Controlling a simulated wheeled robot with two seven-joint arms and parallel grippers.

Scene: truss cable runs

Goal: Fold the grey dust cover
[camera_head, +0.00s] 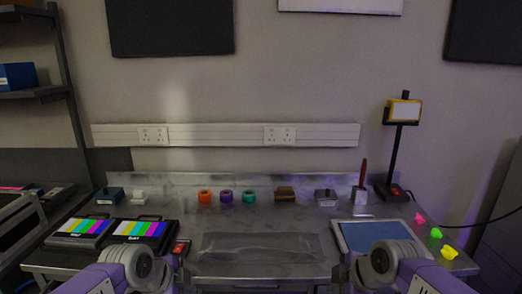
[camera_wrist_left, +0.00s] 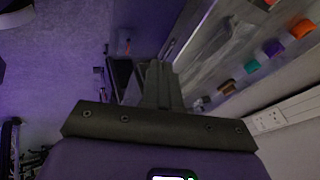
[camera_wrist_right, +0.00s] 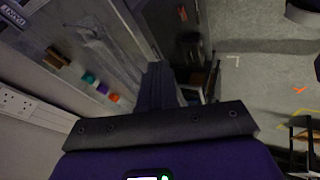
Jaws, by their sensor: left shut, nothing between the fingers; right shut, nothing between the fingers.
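The grey dust cover (camera_head: 262,246) lies spread as a wide, thin, dark sheet at the front middle of the metal workbench. It also shows as a grey patch in the left wrist view (camera_wrist_left: 226,38) and in the right wrist view (camera_wrist_right: 103,48). My left gripper (camera_wrist_left: 158,72) is shut and empty, apart from the cover. My right gripper (camera_wrist_right: 157,74) is shut and empty, also apart from the cover. In the head view both arms come in at the bottom, on either side of the cover, and their fingertips cannot be made out.
Two colour-bar monitors (camera_head: 142,231) stand at the left of the bench. A blue-topped tray (camera_head: 380,237) lies at the right, near a lamp (camera_head: 403,110). Orange, purple and teal rolls (camera_head: 227,196) line the back. Coloured small items (camera_head: 436,233) lie at the right edge.

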